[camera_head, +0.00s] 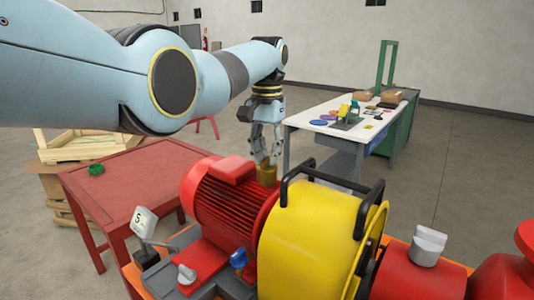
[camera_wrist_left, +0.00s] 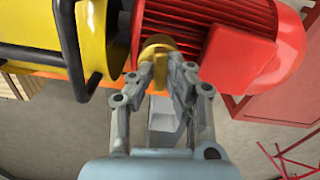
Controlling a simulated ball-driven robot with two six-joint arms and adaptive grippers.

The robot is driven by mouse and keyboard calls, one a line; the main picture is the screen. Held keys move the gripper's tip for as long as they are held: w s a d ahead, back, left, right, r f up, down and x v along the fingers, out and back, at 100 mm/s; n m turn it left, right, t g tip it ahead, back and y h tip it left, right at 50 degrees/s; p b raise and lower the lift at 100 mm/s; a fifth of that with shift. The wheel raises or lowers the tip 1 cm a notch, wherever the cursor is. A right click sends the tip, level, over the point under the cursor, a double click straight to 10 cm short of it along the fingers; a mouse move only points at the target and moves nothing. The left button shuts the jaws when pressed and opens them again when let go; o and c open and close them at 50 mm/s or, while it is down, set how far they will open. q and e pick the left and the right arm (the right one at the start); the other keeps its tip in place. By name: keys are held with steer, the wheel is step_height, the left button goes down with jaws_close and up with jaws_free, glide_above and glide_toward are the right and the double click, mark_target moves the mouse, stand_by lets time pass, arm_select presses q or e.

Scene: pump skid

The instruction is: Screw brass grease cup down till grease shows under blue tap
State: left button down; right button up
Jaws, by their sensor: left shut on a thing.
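The brass grease cup (camera_head: 266,173) stands upright between the red motor (camera_head: 222,197) and the yellow guard (camera_head: 308,240). It also shows in the left wrist view (camera_wrist_left: 157,44), between the fingers. My left gripper (camera_head: 264,158) comes down on the cup from above and is shut on it; in the left wrist view its fingertips (camera_wrist_left: 160,62) lie on either side of the cup. The blue tap (camera_head: 238,259) is low at the motor's near side. I cannot make out any grease under it. My right gripper is in neither view.
Black handles (camera_head: 283,180) stick up from the yellow guard close beside my left gripper. A red table (camera_head: 125,185) with a green ring (camera_head: 96,169) and a white-topped bench (camera_head: 330,126) stand behind.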

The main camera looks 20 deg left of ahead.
mark_target(267, 157)
arm_select(q)
steer(key=c, duration=1.3)
jaws_free()
step_height(267, 157, up, 12)
steer(key=shift+r, duration=0.1)
